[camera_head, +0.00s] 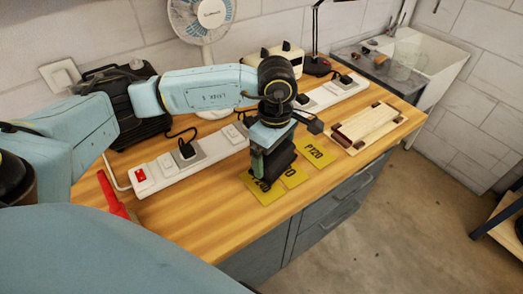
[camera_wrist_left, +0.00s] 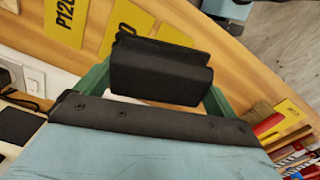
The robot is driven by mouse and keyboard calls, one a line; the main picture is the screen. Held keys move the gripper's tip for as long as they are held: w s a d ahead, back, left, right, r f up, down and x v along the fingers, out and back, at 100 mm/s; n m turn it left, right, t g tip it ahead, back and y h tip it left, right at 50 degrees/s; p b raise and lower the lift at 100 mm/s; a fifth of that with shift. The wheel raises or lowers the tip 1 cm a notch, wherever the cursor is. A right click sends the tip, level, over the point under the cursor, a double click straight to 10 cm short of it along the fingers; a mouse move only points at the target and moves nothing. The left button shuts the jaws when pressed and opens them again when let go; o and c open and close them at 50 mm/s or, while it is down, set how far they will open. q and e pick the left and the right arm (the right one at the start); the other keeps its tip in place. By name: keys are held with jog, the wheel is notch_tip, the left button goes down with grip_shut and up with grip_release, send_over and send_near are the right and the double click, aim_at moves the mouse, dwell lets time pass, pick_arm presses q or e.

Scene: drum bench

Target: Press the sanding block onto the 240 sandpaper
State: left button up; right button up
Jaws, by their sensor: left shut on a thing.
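My left gripper (camera_head: 266,172) points down over the yellow sandpaper sheets and is shut on a dark sanding block (camera_head: 283,157). In the left wrist view the black block (camera_wrist_left: 162,72) sits between the green fingers of the gripper (camera_wrist_left: 155,98). The front-left sheet (camera_head: 263,193), its print partly covered and seeming to read 240, lies under the gripper. A middle sheet (camera_head: 295,177) is partly hidden by the block. The P120 sheet (camera_head: 315,153) lies clear at the right. I cannot tell whether the block touches a sheet. My right gripper is not in view.
A white power strip (camera_head: 205,148) with plugs runs behind the sheets. A wooden board (camera_head: 368,125) with a dark red piece lies to the right. A red object (camera_head: 113,195) is at the left, with a fan (camera_head: 203,15) at the back. The front-left bench (camera_head: 190,215) is bare.

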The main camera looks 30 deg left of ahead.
pick_arm(q)
jog(key=n, duration=0.4)
jog(key=shift+s+a+f+p, duration=0.1)
jog(key=shift+a+f+p, duration=0.05)
jog(key=shift+a+p, duration=0.25)
jog(key=n, duration=0.3)
jog(key=shift+s+a+f+n+p, duration=0.1)
jog(key=shift+a+f+n+p, duration=0.1)
jog(key=shift+a+n+p, duration=0.15)
jog(key=n, duration=0.3)
jog(key=shift+s+a+f+n+p, duration=0.15)
jog(key=shift+a+f+n+p, duration=0.1)
jog(key=shift+p, duration=0.15)
jog(key=n, duration=0.3)
jog(key=shift+s+a+f+n+p, duration=0.15)
jog(key=shift+a+f+n+p, duration=0.05)
jog(key=shift+a+n+p, duration=0.15)
jog(key=shift+f+b, duration=2.1)
jog(key=shift+f, duration=1.05)
jog(key=shift+f+b, duration=0.45)
jog(key=shift+b, duration=0.05)
